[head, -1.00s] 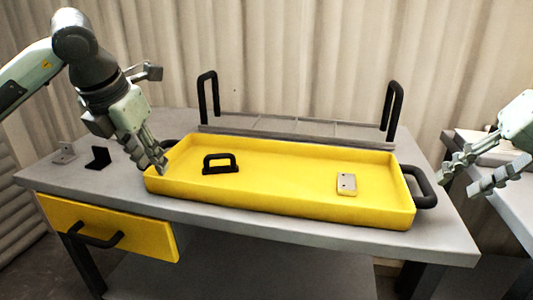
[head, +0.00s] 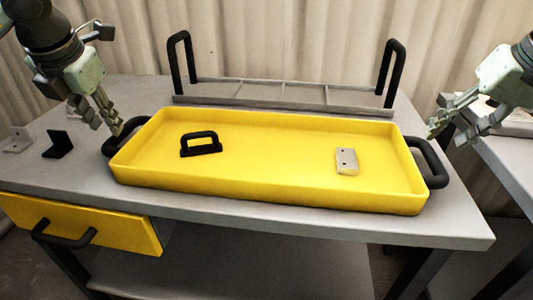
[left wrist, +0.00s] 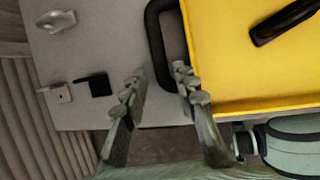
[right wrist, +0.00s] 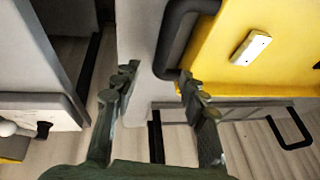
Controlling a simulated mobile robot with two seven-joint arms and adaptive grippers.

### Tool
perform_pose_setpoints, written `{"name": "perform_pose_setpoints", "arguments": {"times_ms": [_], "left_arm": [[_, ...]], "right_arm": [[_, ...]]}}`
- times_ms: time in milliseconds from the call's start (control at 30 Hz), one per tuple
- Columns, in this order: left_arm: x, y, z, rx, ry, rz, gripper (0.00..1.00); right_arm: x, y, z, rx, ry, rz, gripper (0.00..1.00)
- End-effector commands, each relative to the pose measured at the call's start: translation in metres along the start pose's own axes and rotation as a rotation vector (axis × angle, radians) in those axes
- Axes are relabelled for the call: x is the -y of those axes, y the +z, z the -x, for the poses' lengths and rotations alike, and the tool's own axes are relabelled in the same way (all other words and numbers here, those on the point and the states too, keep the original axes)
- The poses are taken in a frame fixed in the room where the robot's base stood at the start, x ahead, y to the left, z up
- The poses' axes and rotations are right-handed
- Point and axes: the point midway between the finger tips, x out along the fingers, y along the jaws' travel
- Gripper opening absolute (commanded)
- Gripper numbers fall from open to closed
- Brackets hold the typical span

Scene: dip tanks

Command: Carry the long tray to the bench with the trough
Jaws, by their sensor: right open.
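The long yellow tray (head: 270,195) lies flat on the grey bench (head: 220,218). It holds a black handle-shaped piece (head: 200,144) and a small pale plate with holes (head: 346,161). My left gripper (head: 106,124) is open at the tray's black left handle; in the left wrist view the handle (left wrist: 155,40) lies just ahead, between the lines of the fingers. My right gripper (head: 436,124) is open near the black right handle (head: 432,165); in the right wrist view the handle (right wrist: 168,50) lies just beyond the fingertips. I cannot make out a trough.
A grey divided rack with two tall black handles (head: 285,94) stands behind the tray. Small brackets, one grey (head: 17,140) and one black (head: 58,145), lie at left. A yellow drawer (head: 110,229) sticks out at front left. Another bench (head: 510,150) stands at right across a gap.

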Motion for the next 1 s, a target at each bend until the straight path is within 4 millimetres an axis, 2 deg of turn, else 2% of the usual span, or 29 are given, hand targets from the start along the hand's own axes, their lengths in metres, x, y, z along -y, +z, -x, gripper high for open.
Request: {"name": "perform_pose_setpoints", "arguments": {"times_ms": [100, 300, 467, 733, 967, 1000], "left_arm": [[0.000, -0.001, -0.021, -0.005, 0.000, 0.000, 0.29], [0.000, 0.000, -0.045, -0.002, 0.000, -0.001, 0.29], [0.000, 0.000, -0.053, -0.001, 0.000, -0.001, 0.29], [0.000, 0.000, -0.054, 0.000, 0.000, -0.001, 0.29], [0.000, 0.000, -0.053, 0.000, 0.000, -0.001, 0.00], [0.000, 0.000, -0.053, 0.000, 0.000, -0.001, 0.00]], "right_arm": [[0.000, 0.001, -0.021, 0.005, 0.000, -0.001, 0.43], [0.001, 0.000, -0.045, 0.002, -0.002, -0.001, 0.43], [0.000, 0.000, -0.053, 0.001, 0.000, 0.000, 0.43], [0.000, 0.000, -0.054, 0.000, 0.000, 0.000, 0.43], [0.000, 0.000, -0.053, 0.000, -0.001, 0.000, 0.14], [0.000, 0.000, -0.053, 0.000, -0.001, 0.000, 0.09]]}}
